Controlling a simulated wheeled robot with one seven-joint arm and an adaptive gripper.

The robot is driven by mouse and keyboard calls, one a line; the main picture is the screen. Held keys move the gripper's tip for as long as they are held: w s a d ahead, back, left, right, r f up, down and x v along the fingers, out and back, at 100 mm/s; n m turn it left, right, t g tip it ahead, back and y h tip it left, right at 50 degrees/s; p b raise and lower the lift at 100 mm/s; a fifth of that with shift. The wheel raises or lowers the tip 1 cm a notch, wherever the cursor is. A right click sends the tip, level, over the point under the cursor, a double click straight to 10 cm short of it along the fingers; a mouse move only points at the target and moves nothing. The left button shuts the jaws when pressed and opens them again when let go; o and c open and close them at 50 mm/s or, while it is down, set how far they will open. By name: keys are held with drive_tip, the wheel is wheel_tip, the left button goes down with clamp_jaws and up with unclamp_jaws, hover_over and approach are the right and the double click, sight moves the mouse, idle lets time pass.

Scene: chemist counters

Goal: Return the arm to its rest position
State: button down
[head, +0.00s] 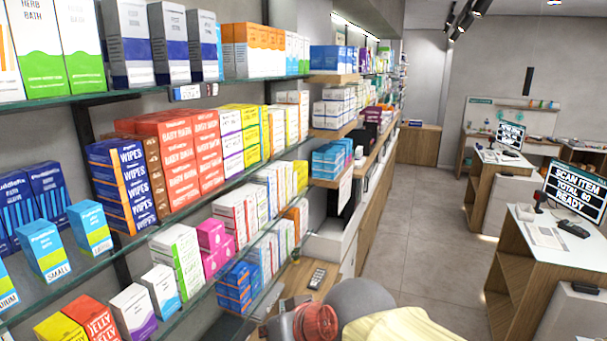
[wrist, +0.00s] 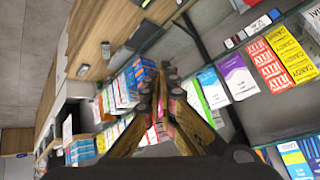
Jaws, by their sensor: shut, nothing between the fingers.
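My gripper (wrist: 161,78) shows in the wrist view with its two fingers brought together at the tips, and nothing is held between them. Behind the fingertips are blue boxes (wrist: 124,86) on a shelf, but I cannot tell how far off they are. In the head view, parts that look like my arm rise at the bottom edge, right of the shelves; the gripper's fingers cannot be made out there.
Glass shelves (head: 137,232) packed with boxes fill the left of the head view, close to the arm. A phone-like device (head: 317,278) lies on a low counter beside it. The tiled floor (head: 420,225) is clear. A checkout counter (head: 540,238) with a screen (head: 577,190) stands at right.

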drive_tip(key=s+d+f+m+h+b, duration=0.1)
drive_tip(key=s+d+f+h+b, duration=0.1)
drive_tip(key=s+d+f+b, duration=0.2)
drive_tip(key=s+d+f+m+h+b, duration=0.1)
drive_tip(key=s+d+f+b, duration=0.3)
drive_tip(key=d+f+b, duration=0.5)
drive_tip(key=s+d+f+m+h+b, duration=0.2)
drive_tip(key=s+d+f+b, duration=0.2)
drive_tip(key=d+f, duration=0.8)
wheel_tip(320, 180, down, 3)
drive_tip(key=b, duration=0.2)
drive_tip(key=shift+s+f+g+h+b, duration=0.2)
drive_tip(key=shift+g+h+b, duration=0.1)
drive_tip(key=shift+g, duration=0.1)
